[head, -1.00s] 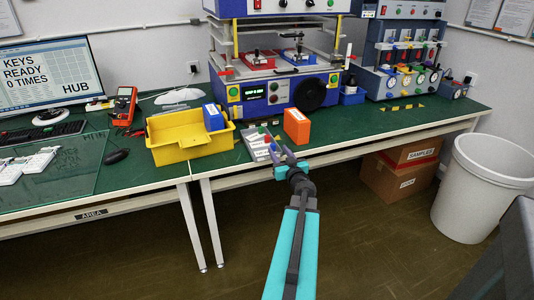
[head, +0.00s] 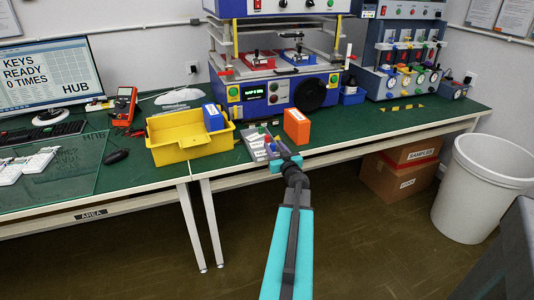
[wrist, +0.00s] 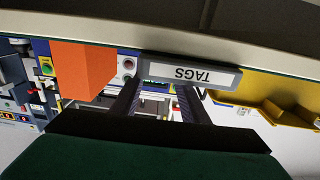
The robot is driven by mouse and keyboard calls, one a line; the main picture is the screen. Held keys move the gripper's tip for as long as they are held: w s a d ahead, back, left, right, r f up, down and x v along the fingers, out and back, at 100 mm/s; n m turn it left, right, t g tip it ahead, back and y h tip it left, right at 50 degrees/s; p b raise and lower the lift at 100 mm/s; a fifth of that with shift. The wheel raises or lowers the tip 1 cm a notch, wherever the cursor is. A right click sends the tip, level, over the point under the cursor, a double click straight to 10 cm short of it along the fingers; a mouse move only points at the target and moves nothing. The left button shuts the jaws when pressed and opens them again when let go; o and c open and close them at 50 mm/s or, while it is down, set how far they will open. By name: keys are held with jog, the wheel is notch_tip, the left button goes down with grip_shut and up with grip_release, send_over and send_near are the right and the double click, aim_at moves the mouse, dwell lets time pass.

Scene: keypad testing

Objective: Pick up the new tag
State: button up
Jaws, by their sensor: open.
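A grey tray (head: 256,155) with white labels stands at the bench's front edge, between the yellow bin and the orange block. Its TAGS label (wrist: 190,74) shows upside down in the wrist view. Small coloured items sit in the tray, partly hidden by my gripper; I cannot tell which one is the new tag. My gripper (head: 274,148) is at the tray's right front side, with its fingers pointing toward the tray. In the wrist view my gripper (wrist: 157,100) has two dark fingers spread apart, with nothing seen between them, close to the tray's labelled front.
The yellow bin (head: 172,153) with a blue box (head: 213,117) stands left of the tray. The orange block (head: 297,126) is close on the right. A blue test machine (head: 255,93) stands behind.

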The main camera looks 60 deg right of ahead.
jog(key=shift+x, duration=1.1)
jog(key=shift+c, duration=0.5)
grip_shut()
